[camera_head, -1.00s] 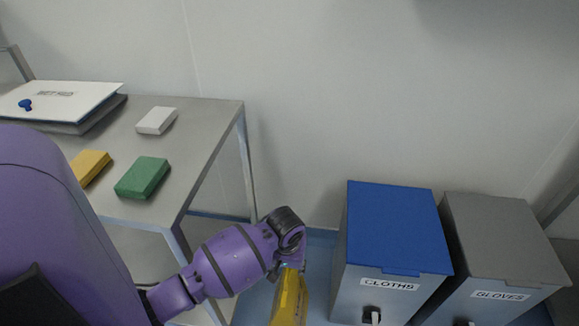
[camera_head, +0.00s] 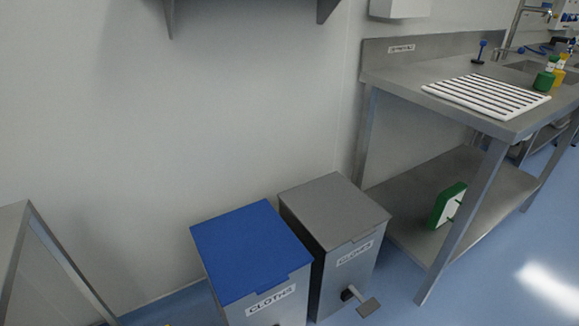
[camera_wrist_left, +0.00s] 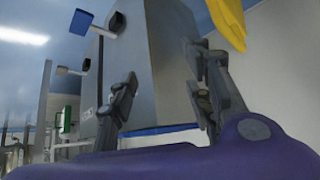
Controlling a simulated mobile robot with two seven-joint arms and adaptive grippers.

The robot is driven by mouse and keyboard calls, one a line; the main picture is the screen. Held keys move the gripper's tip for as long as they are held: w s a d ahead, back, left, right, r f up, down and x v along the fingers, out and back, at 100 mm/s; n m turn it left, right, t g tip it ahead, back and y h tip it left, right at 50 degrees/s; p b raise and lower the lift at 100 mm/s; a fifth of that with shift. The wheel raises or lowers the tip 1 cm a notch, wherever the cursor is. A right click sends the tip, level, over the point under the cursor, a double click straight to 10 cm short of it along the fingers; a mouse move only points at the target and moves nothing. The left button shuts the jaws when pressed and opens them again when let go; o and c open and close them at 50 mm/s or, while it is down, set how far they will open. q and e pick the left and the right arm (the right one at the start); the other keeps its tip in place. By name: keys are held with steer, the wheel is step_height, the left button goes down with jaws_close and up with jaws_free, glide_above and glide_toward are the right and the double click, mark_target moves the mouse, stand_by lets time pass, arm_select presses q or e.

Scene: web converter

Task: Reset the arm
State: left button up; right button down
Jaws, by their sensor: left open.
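My left gripper (camera_wrist_left: 162,75) shows in the left wrist view with its two dark fingers spread apart and nothing visible between them. A yellow piece (camera_wrist_left: 228,22) shows at the top right of that view, by the right-hand finger. I cannot tell whether it touches the finger. A grey bin body stands behind the fingers. The purple arm link fills the bottom of the view. Neither gripper is in the head view, and my right gripper is not seen.
The blue-lidded cloths bin (camera_head: 250,245) and the grey gloves bin (camera_head: 333,210) stand side by side against the wall. A steel sink bench (camera_head: 400,75) with a white slatted rack (camera_head: 487,95) is at right. A green-and-white box (camera_head: 447,205) sits on its lower shelf. Blue floor is clear at right.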

arm_select(q)
steer(key=s+d+f+g+y, duration=0.1)
steer(key=s+d+f+g, duration=0.1)
steer(key=s, duration=3.2)
steer(key=w+r+t+p, duration=0.1)
steer(key=w+r+p, duration=0.3)
steer(key=r+p, duration=0.9)
steer(key=w+r+t+p, duration=0.1)
steer(key=w+r+p, duration=0.4)
steer(key=r+p, duration=0.8)
steer(key=shift+d+n+p, duration=0.3)
steer(key=shift+n+p, duration=0.1)
steer(key=shift+p, duration=0.25)
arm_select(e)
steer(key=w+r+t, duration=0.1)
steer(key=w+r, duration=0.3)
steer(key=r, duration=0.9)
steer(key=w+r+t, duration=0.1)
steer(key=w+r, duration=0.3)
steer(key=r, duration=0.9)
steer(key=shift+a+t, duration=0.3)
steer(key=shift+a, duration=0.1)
arm_select(q)
steer(key=shift+r, duration=0.15)
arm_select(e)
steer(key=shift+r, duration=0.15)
